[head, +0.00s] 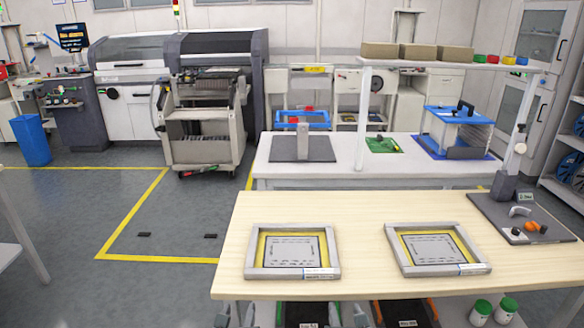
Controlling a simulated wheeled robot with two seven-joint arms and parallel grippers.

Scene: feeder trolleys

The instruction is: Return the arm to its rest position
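Neither of my grippers shows in the head view, and no arm of mine can be made out, so their pose is hidden. A feeder trolley (203,150) with a grey frame stands upright at the front of the dark grey and white placement machine (258,90). Whether it is fully docked cannot be told from here.
A wooden-topped table (370,240) in front carries two yellow-edged frames (292,274) (436,270). Behind it a white bench (345,170) holds a blue fixture (462,125). A blue bin (31,140) stands far left. Yellow-marked floor (170,215) at left is mostly clear.

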